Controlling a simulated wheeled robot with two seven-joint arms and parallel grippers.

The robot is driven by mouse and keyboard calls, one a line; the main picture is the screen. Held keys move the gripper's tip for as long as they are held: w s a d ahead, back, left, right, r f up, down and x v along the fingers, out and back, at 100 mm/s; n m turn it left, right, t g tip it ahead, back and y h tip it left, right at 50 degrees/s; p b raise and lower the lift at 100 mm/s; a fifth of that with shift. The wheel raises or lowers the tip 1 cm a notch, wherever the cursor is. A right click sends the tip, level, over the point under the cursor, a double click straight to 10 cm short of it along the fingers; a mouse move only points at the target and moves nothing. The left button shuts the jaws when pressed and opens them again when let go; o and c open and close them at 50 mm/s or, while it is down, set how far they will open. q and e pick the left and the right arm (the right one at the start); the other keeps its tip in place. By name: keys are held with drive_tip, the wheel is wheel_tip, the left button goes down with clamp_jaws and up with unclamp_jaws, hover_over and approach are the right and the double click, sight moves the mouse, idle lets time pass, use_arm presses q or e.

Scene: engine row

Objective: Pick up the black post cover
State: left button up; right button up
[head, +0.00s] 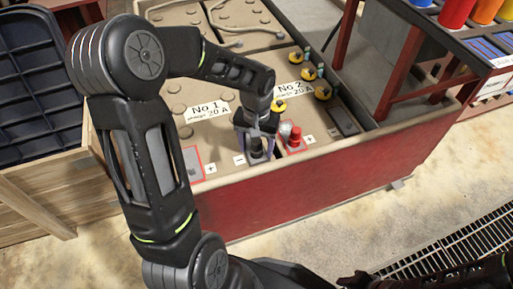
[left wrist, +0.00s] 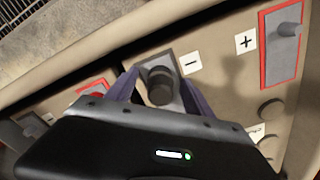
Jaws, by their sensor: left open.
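The black post cover (head: 257,146) stands on a grey terminal plate beside a minus label at the front of the No 1 unit. In the left wrist view the cover (left wrist: 160,86) shows as a dark round cylinder. My left gripper (head: 256,152) reaches down over it, open, with one finger on each side of the cover. In the left wrist view the left gripper (left wrist: 158,80) has visible room beside the cover; whether either finger touches it I cannot tell. My right gripper cannot be made out.
A red post cover (head: 295,138) stands close to the right of my left gripper. A bare grey post (left wrist: 288,29) stands on a red-edged plate by a plus label. Yellow-and-black knobs (head: 323,91) sit farther back. The red tray wall (head: 350,165) runs along the front.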

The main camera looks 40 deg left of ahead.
use_arm(q)
clamp_jaws()
idle(0.8)
